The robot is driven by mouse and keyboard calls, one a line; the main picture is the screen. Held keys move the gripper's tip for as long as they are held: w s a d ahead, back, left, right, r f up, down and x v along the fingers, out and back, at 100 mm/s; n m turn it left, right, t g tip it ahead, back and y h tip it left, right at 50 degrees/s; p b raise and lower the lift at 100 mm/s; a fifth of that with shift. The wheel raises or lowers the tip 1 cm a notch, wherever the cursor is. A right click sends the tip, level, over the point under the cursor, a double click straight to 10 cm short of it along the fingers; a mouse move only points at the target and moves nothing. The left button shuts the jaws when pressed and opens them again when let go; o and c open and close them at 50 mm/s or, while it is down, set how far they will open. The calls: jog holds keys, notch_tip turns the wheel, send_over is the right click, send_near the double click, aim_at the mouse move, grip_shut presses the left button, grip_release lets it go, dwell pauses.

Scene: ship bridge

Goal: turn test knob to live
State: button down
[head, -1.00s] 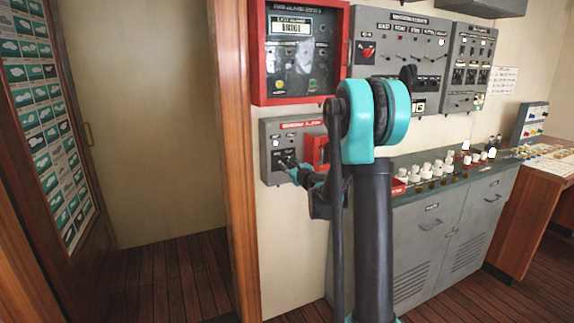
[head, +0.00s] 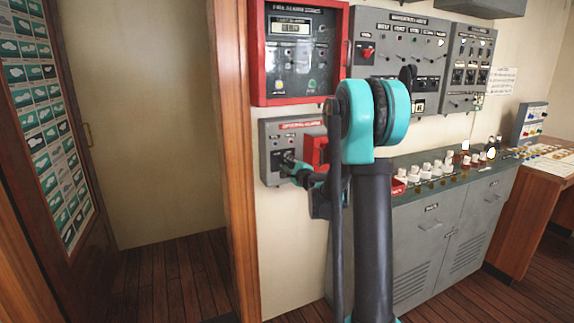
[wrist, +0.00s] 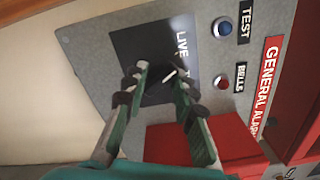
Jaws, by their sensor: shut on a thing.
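The dark test knob (wrist: 160,88) sits on a black plate of the grey general alarm panel (wrist: 110,42) in the wrist view. A white pointer line shows on it, slanted, between my fingers. The word LIVE is printed on the plate beside it; the other lettering is partly hidden by my finger. My gripper (wrist: 158,90) is shut on the knob, with one finger on each side. In the head view my gripper (head: 288,163) reaches the front of the grey panel (head: 271,128), and the knob is too small and covered to read.
A red box (head: 314,150) sticks out beside the knob on the panel. A blue lamp (wrist: 222,27) and a red lamp (wrist: 222,80) are nearby. The red-framed fire alarm panel (head: 257,60) is above. A grey cabinet (head: 430,235) stands to the right.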

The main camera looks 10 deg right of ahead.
jog(key=shift+n, duration=0.5)
jog(key=c, duration=1.2)
grip_release()
jog(key=shift+s, duration=0.1)
jog(key=v, duration=1.2)
